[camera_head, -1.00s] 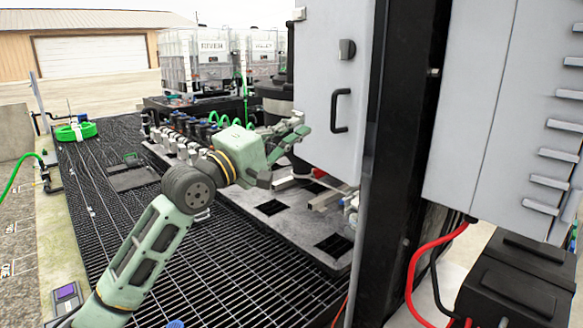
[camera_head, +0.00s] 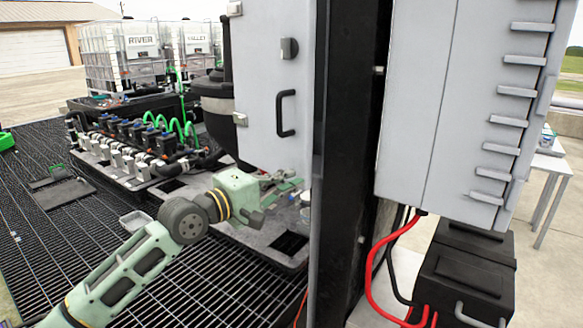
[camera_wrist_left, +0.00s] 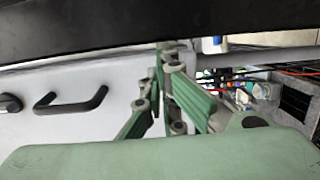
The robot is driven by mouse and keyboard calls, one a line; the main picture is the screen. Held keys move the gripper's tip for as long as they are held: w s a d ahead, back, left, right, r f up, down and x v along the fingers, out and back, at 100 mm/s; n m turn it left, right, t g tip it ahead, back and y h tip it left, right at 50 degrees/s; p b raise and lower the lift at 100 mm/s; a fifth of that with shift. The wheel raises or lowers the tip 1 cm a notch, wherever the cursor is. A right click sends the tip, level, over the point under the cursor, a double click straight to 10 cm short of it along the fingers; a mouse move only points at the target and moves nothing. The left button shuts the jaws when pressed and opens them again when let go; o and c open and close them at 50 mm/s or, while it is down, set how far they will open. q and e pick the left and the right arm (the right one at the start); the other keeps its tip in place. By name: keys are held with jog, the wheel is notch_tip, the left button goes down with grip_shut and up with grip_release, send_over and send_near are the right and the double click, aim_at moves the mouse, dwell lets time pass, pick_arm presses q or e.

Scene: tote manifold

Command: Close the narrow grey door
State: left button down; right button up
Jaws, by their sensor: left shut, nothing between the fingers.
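The narrow grey door (camera_head: 262,135) stands upright left of the black post in the head view. It has a black handle (camera_head: 286,113) and a dark latch above it. In the left wrist view the door's face (camera_wrist_left: 118,105) and handle (camera_wrist_left: 72,103) are on the left. My left gripper (camera_head: 286,187) is shut and empty by the door's lower edge, below the handle. In the wrist view its green fingers (camera_wrist_left: 170,95) overlap the door's edge. I cannot tell whether they touch it. My right gripper is not in view.
The black post (camera_head: 348,150) and a wide grey cabinet (camera_head: 415,110) stand to the right, with red cables (camera_head: 372,290) below. A manifold with green hoses (camera_head: 150,130) sits behind my arm. Dark grating (camera_head: 60,215) covers the floor at left.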

aim_at(301, 171)
pick_arm(q)
jog(key=shift+w+d+r, duration=0.15)
jog(key=shift+w+d, duration=0.6)
jog(key=shift+w, duration=0.05)
jog(key=shift+x, duration=1.2)
jog(key=shift+w+d, duration=0.2)
jog(key=shift+d, duration=0.15)
jog(key=shift+s+a, duration=0.1)
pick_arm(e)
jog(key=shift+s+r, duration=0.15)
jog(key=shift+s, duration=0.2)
pick_arm(q)
jog(key=shift+a, duration=0.1)
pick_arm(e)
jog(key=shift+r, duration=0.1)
